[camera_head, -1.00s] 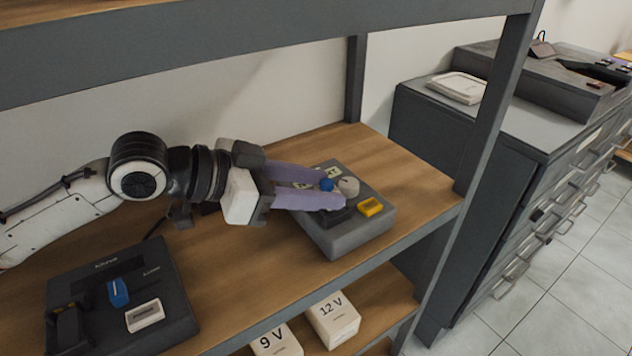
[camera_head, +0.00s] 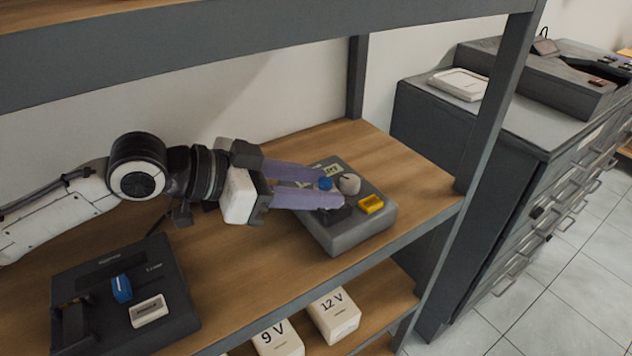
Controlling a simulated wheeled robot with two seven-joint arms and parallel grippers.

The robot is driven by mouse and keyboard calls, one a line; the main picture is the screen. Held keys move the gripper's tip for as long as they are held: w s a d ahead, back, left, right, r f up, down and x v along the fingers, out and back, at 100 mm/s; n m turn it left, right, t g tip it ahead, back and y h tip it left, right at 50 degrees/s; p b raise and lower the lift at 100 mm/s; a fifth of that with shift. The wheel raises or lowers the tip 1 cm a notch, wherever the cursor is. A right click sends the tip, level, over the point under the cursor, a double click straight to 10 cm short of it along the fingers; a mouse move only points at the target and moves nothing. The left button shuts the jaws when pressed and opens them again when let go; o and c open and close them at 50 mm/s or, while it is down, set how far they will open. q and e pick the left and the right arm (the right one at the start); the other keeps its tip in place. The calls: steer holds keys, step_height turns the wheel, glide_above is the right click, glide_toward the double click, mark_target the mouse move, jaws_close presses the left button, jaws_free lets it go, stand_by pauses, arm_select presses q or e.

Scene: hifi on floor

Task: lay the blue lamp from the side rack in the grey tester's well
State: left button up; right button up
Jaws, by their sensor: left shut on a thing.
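The grey tester (camera_head: 347,238) sits on the wooden shelf board, right of centre. It has a yellow part (camera_head: 371,204), a round pale knob (camera_head: 349,184) and a dark raised part (camera_head: 334,215) partly under my near finger. My left gripper (camera_head: 329,187) reaches over the tester from the left, its two purple fingers shut on the small blue lamp (camera_head: 326,183). The fingers hide much of the tester's left top, so I cannot make out the well or whether the lamp touches it. My right gripper is not in view. I cannot pick out the side rack for certain.
A black device (camera_head: 180,325) with a blue switch (camera_head: 121,288) and a white label block (camera_head: 148,311) sits at the front left. Boxes marked 9 V (camera_head: 277,340) and 12 V (camera_head: 334,315) stand on the lower shelf. A shelf post (camera_head: 490,110) rises at right.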

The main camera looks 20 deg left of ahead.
arm_select(q)
steer(key=shift+p, duration=0.4)
stand_by(0.3)
steer(key=shift+f, duration=0.35)
stand_by(0.7)
steer(key=shift+f+p, duration=0.1)
steer(key=shift+p, duration=0.4)
stand_by(0.5)
steer(key=o, duration=1.3)
